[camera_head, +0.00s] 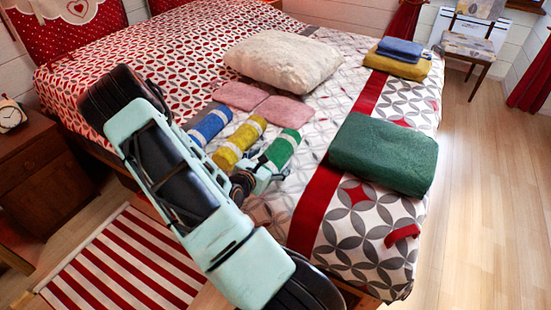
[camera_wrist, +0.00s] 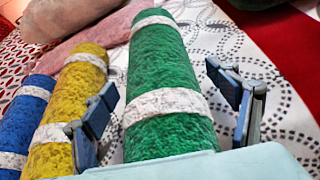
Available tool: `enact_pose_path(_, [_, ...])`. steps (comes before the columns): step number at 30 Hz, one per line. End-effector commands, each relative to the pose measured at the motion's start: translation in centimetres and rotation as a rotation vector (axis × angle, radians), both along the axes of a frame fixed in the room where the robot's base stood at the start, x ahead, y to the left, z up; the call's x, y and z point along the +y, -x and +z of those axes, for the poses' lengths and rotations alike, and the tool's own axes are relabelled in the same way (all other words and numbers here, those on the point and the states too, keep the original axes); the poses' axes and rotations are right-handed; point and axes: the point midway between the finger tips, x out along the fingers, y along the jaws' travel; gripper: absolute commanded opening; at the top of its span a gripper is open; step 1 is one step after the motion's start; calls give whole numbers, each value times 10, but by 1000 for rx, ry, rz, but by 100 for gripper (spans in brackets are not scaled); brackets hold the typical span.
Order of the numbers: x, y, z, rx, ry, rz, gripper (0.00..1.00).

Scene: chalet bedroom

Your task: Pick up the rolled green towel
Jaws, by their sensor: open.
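The rolled green towel (camera_head: 284,148) lies on the bed as the rightmost of three rolls, with white bands around it. In the wrist view the green towel (camera_wrist: 160,62) runs away from me between my fingers. My gripper (camera_head: 262,172) is at the near end of the towel. In the wrist view my gripper (camera_wrist: 168,108) is open, with one finger on each side of the roll and visible gaps to it. The left finger stands between the green and yellow rolls. The towel's near end is hidden by my gripper's body.
A yellow roll (camera_head: 240,143) and a blue roll (camera_head: 211,125) lie to the left. Pink folded towels (camera_head: 283,111) and a pale pillow (camera_head: 283,59) lie behind. A large green folded bundle (camera_head: 383,153) lies to the right, past a red stripe. Bare patterned bedspread separates them.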

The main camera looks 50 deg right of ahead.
Motion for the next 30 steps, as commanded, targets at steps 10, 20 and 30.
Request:
enact_pose_path(10, [-9, -3, -3, -1, 1, 1, 80])
enact_pose_path(20, [-9, -3, -3, 0, 0, 1, 44])
enact_pose_path(30, [-9, -3, -3, -2, 1, 0, 30])
